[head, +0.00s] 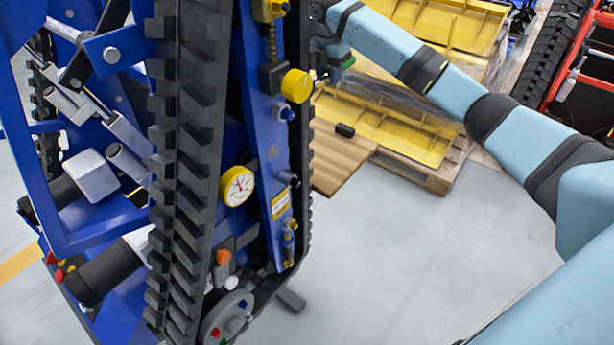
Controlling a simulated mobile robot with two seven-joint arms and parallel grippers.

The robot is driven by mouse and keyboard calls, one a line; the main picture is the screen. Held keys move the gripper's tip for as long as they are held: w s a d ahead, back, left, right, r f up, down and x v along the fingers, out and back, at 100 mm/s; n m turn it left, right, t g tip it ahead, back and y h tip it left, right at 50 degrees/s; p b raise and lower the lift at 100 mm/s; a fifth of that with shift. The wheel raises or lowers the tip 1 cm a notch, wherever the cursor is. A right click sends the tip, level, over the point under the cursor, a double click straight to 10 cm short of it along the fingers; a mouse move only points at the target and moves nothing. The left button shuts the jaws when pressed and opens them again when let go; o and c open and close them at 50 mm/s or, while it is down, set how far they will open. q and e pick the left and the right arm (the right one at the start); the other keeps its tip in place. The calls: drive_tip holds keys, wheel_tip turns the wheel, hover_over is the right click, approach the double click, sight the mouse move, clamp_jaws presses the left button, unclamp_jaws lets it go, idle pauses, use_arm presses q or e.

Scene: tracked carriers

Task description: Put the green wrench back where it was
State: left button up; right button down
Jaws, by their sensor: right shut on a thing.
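My right arm reaches in from the right, and its gripper (325,66) is beside the right edge of the blue tracked carrier (262,130), at the top middle. It is shut on a small green thing, which looks like the green wrench (348,62). Only a short green piece shows; the rest is hidden by the gripper and the carrier. The gripper is above a wooden board (340,165). My left gripper is out of view.
A small black block (344,130) lies on the board. Yellow trays (415,135) on wooden pallets (440,180) stand behind. The carrier's side has a black track (190,170), a yellow gauge (238,186) and knobs. Grey floor at lower right is clear. A red tracked machine (580,50) stands far right.

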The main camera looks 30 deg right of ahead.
drive_tip(key=shift+s, duration=0.2)
wheel_tip(320, 180, down, 20)
drive_tip(key=b, duration=0.2)
drive_tip(key=shift+d+r+b, duration=0.1)
drive_tip(key=shift+r+b, duration=0.05)
drive_tip(key=shift+b, duration=0.25)
drive_tip(key=shift+f, duration=0.2)
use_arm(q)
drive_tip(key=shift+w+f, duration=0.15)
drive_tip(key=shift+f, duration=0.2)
use_arm(e)
drive_tip(key=c, duration=0.9)
unclamp_jaws()
drive_tip(key=shift+f, duration=0.1)
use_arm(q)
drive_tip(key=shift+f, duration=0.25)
use_arm(e)
drive_tip(key=shift+o, duration=0.5)
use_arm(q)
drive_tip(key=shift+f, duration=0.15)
